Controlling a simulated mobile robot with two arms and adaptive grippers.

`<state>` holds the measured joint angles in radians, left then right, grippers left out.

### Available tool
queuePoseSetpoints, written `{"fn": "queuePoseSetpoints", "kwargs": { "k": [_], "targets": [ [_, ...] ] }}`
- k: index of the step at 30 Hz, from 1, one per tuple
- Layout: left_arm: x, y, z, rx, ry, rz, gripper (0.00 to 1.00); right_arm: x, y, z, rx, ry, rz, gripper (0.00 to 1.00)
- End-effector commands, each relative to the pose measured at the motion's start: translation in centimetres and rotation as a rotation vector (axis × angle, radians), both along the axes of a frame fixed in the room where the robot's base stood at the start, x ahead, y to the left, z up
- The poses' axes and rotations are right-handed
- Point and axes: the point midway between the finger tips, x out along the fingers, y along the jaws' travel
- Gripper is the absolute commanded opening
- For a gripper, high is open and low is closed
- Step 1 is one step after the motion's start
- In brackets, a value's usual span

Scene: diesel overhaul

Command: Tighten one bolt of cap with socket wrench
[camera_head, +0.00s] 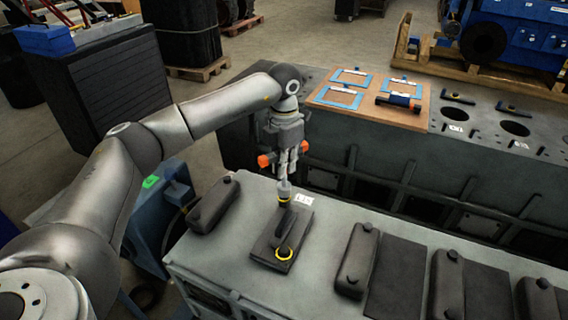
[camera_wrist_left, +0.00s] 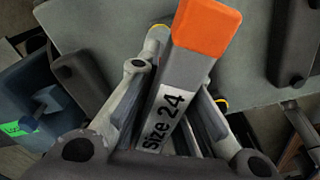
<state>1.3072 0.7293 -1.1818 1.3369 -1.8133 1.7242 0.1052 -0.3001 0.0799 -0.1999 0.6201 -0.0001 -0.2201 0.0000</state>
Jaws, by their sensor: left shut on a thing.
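My left gripper (camera_head: 288,168) points down over the near engine block and is shut on the socket wrench. The wrench's orange handle ends (camera_head: 264,161) stick out on both sides, and its grey socket (camera_head: 284,188) points down. In the left wrist view the wrench (camera_wrist_left: 207,24) shows an orange end and a "size 24" label. My right gripper is out of view.
Other dark caps (camera_head: 215,203) (camera_head: 357,260) stand on the near block (camera_head: 325,218) to both sides. Behind it, a second block carries a wooden board (camera_head: 372,95) with blue frames and a dark cylindrical part. A blue machine (camera_head: 175,187) stands left of the near block.

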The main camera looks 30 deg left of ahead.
Motion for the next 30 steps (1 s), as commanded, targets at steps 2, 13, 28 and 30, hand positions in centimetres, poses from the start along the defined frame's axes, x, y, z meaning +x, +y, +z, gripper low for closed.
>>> {"fn": "queuePoseSetpoints", "kwargs": {
  "k": [2,13,28,30],
  "targets": [
    [0.0,0.0,-0.6,0.0,0.0,0.0,0.0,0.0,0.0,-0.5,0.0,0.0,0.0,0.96],
    [0.0,0.0,-1.1,0.0,-0.001,-0.143,0.0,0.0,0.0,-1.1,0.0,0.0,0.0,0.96],
    [0.0,0.0,-1.1,0.001,-0.001,-0.744,0.0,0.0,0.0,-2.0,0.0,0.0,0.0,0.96],
    [0.1,0.0,-1.1,0.001,-0.001,-0.828,0.0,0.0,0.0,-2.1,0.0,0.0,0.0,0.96]
  ]
}}
